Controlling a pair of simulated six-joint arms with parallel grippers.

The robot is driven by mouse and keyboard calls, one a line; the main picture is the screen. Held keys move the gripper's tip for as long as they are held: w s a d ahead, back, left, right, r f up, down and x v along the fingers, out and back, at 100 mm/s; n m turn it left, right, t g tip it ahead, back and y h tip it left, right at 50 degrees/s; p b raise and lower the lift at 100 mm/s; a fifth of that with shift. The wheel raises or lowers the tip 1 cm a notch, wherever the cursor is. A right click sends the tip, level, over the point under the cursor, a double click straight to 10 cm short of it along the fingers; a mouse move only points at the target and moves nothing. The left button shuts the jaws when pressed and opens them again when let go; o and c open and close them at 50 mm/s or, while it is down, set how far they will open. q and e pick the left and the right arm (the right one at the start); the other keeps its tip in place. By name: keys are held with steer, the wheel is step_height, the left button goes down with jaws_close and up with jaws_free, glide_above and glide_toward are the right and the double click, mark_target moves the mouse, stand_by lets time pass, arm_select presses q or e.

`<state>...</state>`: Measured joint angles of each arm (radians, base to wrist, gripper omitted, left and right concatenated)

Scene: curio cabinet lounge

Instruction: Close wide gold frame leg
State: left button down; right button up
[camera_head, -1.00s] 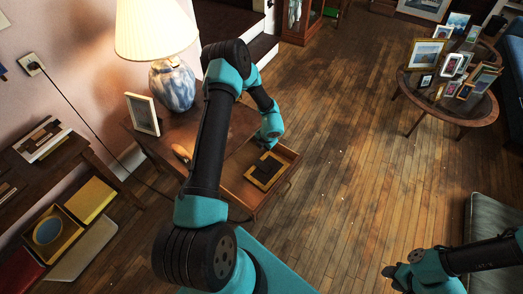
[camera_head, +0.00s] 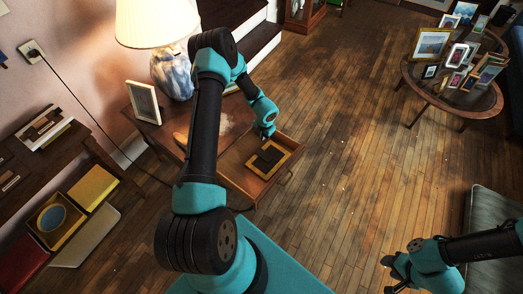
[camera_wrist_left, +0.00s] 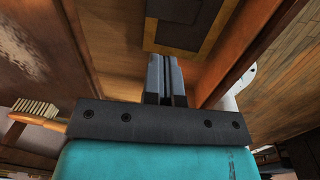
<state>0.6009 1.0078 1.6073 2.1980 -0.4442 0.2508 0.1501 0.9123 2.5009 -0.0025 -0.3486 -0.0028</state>
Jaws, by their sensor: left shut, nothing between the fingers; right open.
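The wide gold frame (camera_head: 286,156) lies in the open drawer of the wooden side table, with its dark back facing up. A darker piece, which looks like its leg (camera_head: 269,156), shows on the back; I cannot tell its angle. My left gripper (camera_head: 267,134) is shut and empty over the drawer, at the far edge of the frame. In the left wrist view the closed fingers (camera_wrist_left: 166,78) point toward the frame's edge (camera_wrist_left: 178,47), apparently just short of it. My right gripper (camera_head: 389,273) is open and empty, above the floor at lower right.
The drawer walls (camera_wrist_left: 262,40) stand close around the left gripper. A lamp (camera_head: 172,70), a white photo frame (camera_head: 144,102) and a brush (camera_wrist_left: 36,112) are on the side table. A round table (camera_head: 425,88) with several frames is far right. The floor between is clear.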

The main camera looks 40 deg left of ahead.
mark_target(261, 153)
arm_select(q)
steer(key=shift+f, duration=0.15)
steer(key=f, duration=0.9)
steer(key=a+f, duration=0.1)
steer(key=f, duration=0.3)
steer(key=shift+a+f, duration=0.1)
steer(key=shift+f, duration=0.25)
steer(key=shift+f, duration=0.1)
steer(key=shift+s+a+f, duration=0.1)
steer(key=shift+f, duration=0.6)
steer(key=shift+r, duration=0.8)
